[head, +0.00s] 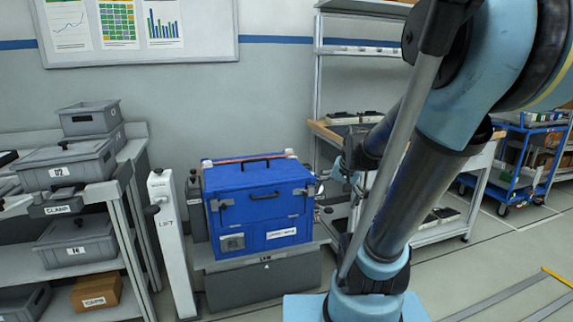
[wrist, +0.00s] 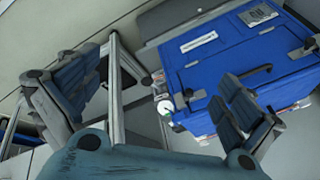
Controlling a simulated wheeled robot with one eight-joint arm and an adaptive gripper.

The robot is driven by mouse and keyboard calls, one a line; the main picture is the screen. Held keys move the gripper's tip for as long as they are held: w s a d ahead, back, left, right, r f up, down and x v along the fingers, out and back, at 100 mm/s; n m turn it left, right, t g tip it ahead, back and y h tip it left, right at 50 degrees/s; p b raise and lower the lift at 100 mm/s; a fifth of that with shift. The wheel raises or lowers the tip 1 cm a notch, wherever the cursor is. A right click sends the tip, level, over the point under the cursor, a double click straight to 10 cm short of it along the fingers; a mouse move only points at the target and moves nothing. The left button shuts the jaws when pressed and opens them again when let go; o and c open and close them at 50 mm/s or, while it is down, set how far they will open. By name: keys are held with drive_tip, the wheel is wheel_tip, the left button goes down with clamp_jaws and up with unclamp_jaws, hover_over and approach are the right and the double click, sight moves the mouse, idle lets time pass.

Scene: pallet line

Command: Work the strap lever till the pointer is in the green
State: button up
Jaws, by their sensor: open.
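A blue case (head: 255,208) stands on a low grey stand, with an orange strap (head: 245,158) across its top. The case also fills the right of the wrist view (wrist: 215,65). My gripper (wrist: 155,75) is open and empty, its dark padded fingers wide apart. In the head view it is beside the case's right side, partly behind my arm. Between the fingers in the wrist view, a small round white dial-like part (wrist: 165,107) and metal fittings (wrist: 159,82) show at the case's side. I cannot make out the pointer, a green zone or which fitting is the lever.
A white post marked LIFT (head: 171,240) stands just left of the case. Further left, a grey rack (head: 122,185) holds several bins. Behind my arm is a shelved bench (head: 325,130). A blue cart (head: 515,185) is at far right.

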drive_tip(key=s+d+f+n+g, duration=0.1)
drive_tip(key=s+f+n, duration=0.1)
drive_tip(key=s, duration=0.6)
drive_tip(key=s+d+f+n+g+h, duration=0.1)
drive_tip(key=s+f+n, duration=0.1)
drive_tip(key=s, duration=0.6)
drive_tip(key=shift+s+f+n+h, duration=0.2)
drive_tip(key=shift+s+n+h, duration=0.05)
drive_tip(key=shift+n+h, duration=0.05)
